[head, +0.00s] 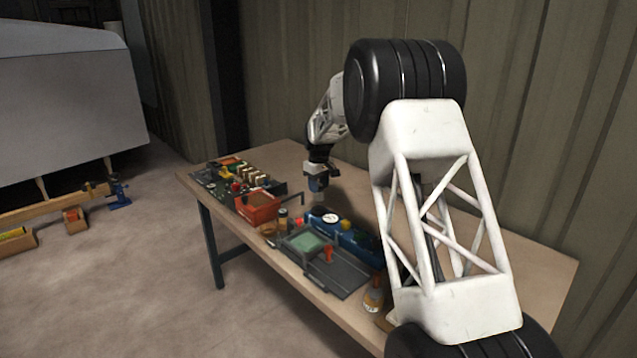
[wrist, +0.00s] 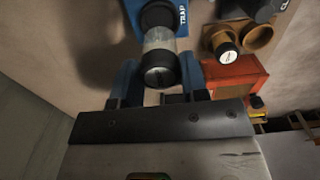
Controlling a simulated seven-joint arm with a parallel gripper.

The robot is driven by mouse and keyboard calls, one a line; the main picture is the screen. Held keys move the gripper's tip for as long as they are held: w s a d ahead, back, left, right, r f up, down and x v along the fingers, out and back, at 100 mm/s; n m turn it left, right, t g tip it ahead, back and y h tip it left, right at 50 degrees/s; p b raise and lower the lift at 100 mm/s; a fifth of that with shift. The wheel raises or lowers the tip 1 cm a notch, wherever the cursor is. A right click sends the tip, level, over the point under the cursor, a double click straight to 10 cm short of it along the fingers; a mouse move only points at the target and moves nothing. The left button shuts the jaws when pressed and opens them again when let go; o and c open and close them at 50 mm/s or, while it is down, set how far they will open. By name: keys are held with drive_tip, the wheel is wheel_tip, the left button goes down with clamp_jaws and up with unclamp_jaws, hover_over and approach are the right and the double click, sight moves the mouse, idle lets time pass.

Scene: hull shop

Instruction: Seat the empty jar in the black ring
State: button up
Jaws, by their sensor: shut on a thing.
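My gripper (wrist: 158,84) has its two blue fingers on either side of a small jar and is shut on it. The jar (wrist: 158,40) has a clear, pale body and a dark end towards the wrist camera. Beyond the jar's far end, in the wrist view, is the black ring (wrist: 158,14) on a blue unit marked TRAP (wrist: 182,14). The jar lines up with the ring there, but I cannot tell whether they touch.
A red-orange box (head: 257,206) and a rack of small parts (head: 240,178) stand left of the gripper. A grey tray (head: 340,268) and a bottle (head: 373,295) are at the near side. A small container with a dark lid (wrist: 227,55) stands beside the unit. The bench (head: 285,160) behind is bare.

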sight(319, 198)
drive_tip(key=shift+f, duration=2.15)
drive_tip(key=shift+f, duration=0.65)
idle(0.5)
drive_tip(key=o, duration=0.6)
drive_tip(key=shift+r, duration=0.1)
drive_tip(key=shift+r, duration=5.4)
